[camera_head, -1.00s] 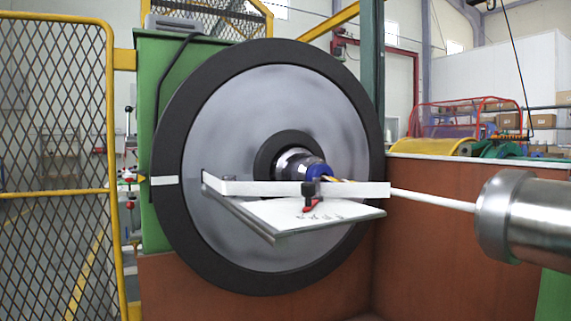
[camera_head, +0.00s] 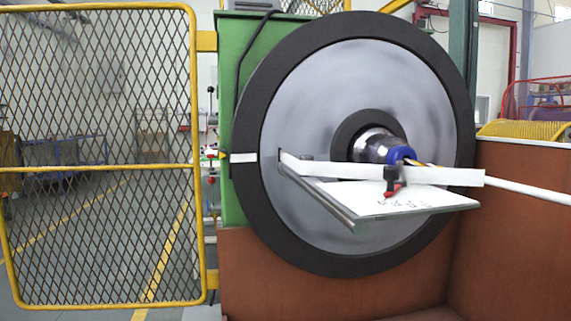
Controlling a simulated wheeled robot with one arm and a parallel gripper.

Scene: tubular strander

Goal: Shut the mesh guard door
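The mesh guard door (camera_head: 98,168) has a yellow tube frame, a middle bar and dark diamond mesh. It stands at the left of the head view, to the left of the green machine housing (camera_head: 238,120). Its right edge is near a yellow post piece (camera_head: 207,42) by the housing. The large disc with a black rim (camera_head: 250,205) and grey face is uncovered and in plain view. I cannot tell a handle or latch on the door. My gripper is not in view.
A tilted plate (camera_head: 345,200) with a white bar (camera_head: 450,177) juts out before the disc. A white rod or cable (camera_head: 530,190) runs off to the right. A brown wall (camera_head: 510,240) encloses the lower right. Floor with a yellow line (camera_head: 165,255) shows through the mesh.

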